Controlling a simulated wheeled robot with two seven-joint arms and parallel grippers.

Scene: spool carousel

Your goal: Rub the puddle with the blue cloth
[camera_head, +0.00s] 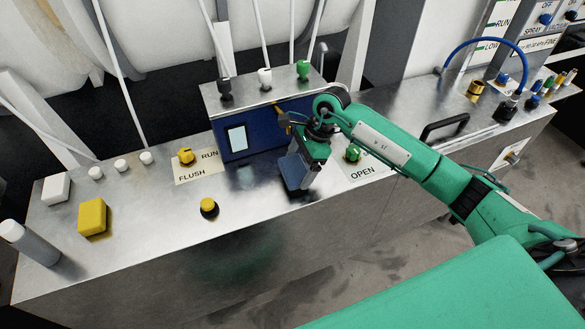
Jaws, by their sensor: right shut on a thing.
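My right gripper (304,158) reaches in from the right over the metal counter, in front of the blue box. It is shut on the blue cloth (293,173), which hangs below the fingers close to the counter top. I cannot tell whether the cloth's lower edge touches the surface. A faint bluish sheen (245,177) lies on the counter just left of the cloth; I cannot tell whether it is the puddle or a reflection. My left gripper is not in view.
The blue box with a small screen (237,139) stands behind the cloth. A yellow FLUSH/RUN knob (186,156), a yellow button (208,207) and a yellow block (93,216) are to the left. A green OPEN knob (353,153) is right of the gripper.

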